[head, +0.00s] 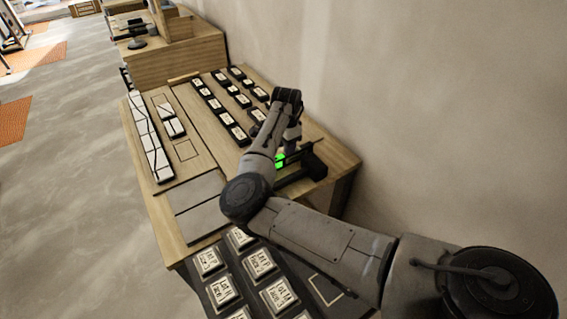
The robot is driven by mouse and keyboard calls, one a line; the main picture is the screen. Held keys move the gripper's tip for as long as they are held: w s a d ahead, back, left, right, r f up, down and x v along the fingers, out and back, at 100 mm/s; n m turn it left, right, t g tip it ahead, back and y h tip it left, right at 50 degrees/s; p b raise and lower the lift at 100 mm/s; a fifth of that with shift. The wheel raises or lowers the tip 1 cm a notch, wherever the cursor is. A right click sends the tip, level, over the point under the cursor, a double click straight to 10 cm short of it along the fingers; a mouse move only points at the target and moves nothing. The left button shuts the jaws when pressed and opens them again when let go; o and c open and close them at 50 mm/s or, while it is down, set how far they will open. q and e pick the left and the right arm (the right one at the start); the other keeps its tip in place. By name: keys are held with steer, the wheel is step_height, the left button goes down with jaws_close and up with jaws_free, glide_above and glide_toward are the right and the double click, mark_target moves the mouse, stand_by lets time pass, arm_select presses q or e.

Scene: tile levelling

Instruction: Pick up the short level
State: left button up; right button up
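My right arm comes in from the lower right and reaches over the wooden bench (334,152). My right gripper (291,139) hangs down near the bench's right end, small and partly hidden by my own arm. Its fingers do not show clearly enough to tell open from shut. Just below it is a bright green piece (280,160), which may be the short level, next to a dark stand (313,164). I cannot tell whether the gripper touches it. My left gripper is out of view.
Several dark blocks with white labels (215,103) stand in rows on the bench. A long strip of white tiles (149,138) lies at its left, with grey plates (199,220) nearer. More labelled keys (259,263) lie on a dark panel in front. A wall closes the right side.

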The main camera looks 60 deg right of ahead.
mark_target(286, 158)
steer(key=shift+f, duration=0.7)
steer(key=shift+d+f+b, duration=0.15)
steer(key=shift+f+b, duration=1.3)
steer(key=shift+f, duration=1.15)
steer(key=shift+r, duration=0.1)
steer(key=c, duration=0.6)
steer(key=shift+c, duration=0.3)
steer(key=shift+r, duration=0.1)
